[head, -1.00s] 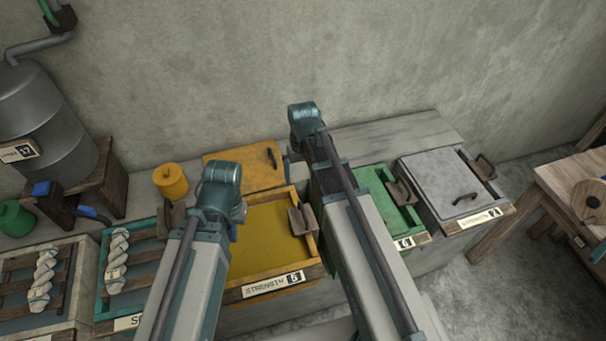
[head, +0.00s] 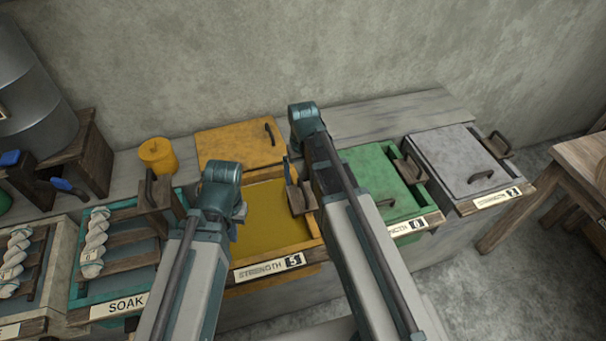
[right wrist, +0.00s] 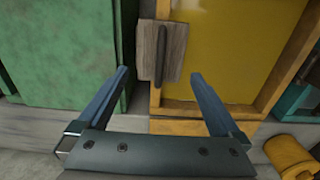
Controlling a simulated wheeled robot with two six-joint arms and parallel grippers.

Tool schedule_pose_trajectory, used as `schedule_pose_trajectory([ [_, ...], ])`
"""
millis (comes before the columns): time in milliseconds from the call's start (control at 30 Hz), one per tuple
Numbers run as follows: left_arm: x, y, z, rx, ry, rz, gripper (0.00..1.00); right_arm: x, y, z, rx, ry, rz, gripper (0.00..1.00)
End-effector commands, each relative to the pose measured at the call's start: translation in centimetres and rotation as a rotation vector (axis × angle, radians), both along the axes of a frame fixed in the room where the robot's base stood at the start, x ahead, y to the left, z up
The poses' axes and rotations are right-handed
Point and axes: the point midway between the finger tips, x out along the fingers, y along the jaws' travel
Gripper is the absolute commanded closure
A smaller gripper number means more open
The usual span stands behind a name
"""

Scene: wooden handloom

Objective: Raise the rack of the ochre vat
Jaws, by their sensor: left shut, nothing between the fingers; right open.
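The ochre vat (head: 262,222) stands open in the middle of the head view, full of ochre liquid, with a "STRENGTH 5" label on its front. Its wooden rack block with a dark bar handle (head: 302,198) sits at the vat's right side. In the right wrist view, this rack handle (right wrist: 165,52) lies just beyond and between the fingertips. My right gripper (right wrist: 160,74) is open and empty, its blue fingers apart. My left gripper (head: 240,210) is shut and empty over the vat's left part, mostly hidden by its own wrist. The rack under the liquid is hidden.
The ochre lid (head: 240,146) lies behind the vat, near a yellow canister (head: 157,155). A green vat (head: 380,185) and a grey vat (head: 455,160) stand to the right. A "SOAK" tray (head: 80,290) with twisted yarn stands to the left. A wooden table (head: 580,165) is at far right.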

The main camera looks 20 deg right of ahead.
Motion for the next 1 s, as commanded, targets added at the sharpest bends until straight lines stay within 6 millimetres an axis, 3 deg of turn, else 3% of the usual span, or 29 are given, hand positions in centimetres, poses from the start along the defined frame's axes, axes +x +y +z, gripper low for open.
schedule_pose_trajectory([
  [33,0.0,0.0,-1.4,0.0,0.0,0.0,1.0,0.0,0.0,-1.4,0.0,0.0,0.0,0.0],
  [433,0.0,0.0,-6.3,0.0,0.0,0.0,1.0,0.0,0.0,-6.3,0.0,0.0,0.0,0.0],
  [1000,0.0,0.0,-6.7,0.0,0.0,0.0,1.0,0.0,0.0,-6.7,0.0,0.0,0.0,0.0],
])
